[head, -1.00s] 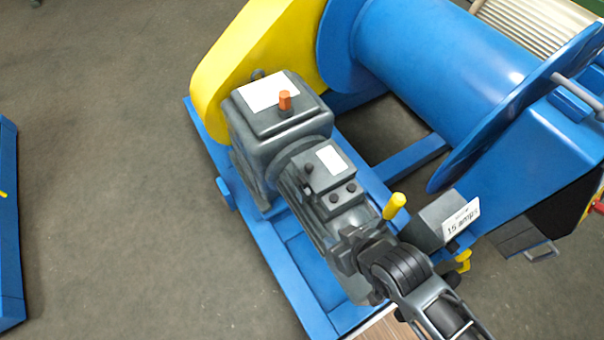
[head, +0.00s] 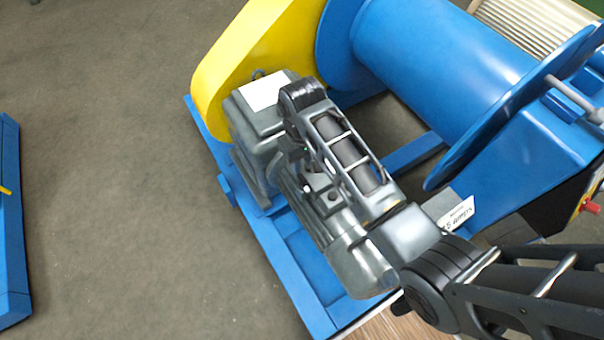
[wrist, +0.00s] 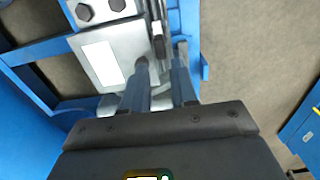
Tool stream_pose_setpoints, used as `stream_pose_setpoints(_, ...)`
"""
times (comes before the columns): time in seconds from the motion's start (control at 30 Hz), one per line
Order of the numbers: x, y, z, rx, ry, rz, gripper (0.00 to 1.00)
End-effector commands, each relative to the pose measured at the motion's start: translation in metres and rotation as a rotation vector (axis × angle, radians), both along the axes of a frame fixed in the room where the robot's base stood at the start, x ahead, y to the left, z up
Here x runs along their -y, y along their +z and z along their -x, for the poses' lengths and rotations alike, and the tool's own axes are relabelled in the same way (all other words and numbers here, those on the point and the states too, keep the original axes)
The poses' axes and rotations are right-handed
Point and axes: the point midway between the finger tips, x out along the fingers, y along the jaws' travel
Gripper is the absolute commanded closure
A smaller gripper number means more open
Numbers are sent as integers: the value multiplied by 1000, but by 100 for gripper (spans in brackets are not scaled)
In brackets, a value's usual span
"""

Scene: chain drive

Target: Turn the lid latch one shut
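In the wrist view my gripper (wrist: 160,88) is open, with its two fingers apart beside a grey terminal box (wrist: 128,45) with a white label. A dark latch-like piece (wrist: 158,42) with a pale end sits along the box's side, just past the fingertips. Something dark shows in the gap between the fingers. I cannot tell whether it is latch one or whether the fingers touch it. In the head view the terminal box (head: 330,198) on the motor is mostly behind my arm, and the fingers are hidden.
A gearbox (head: 250,118) stands behind the motor (head: 360,268) on a blue frame (head: 290,270). A yellow guard (head: 225,65), a large blue drum (head: 430,60) and a labelled grey box (head: 440,205) are close by. Open floor (head: 110,180) lies to the left.

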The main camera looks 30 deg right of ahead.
Motion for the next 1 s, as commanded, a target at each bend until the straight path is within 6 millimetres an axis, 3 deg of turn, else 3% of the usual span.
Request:
stream_pose_setpoints(0.5, 0, -67, 0, -4, 0, 0, 72)
stream_pose_setpoints(0.9, 0, -76, 0, -2, 0, 0, 72)
stream_pose_setpoints(1.0, 0, -76, 0, -2, 0, 0, 80)
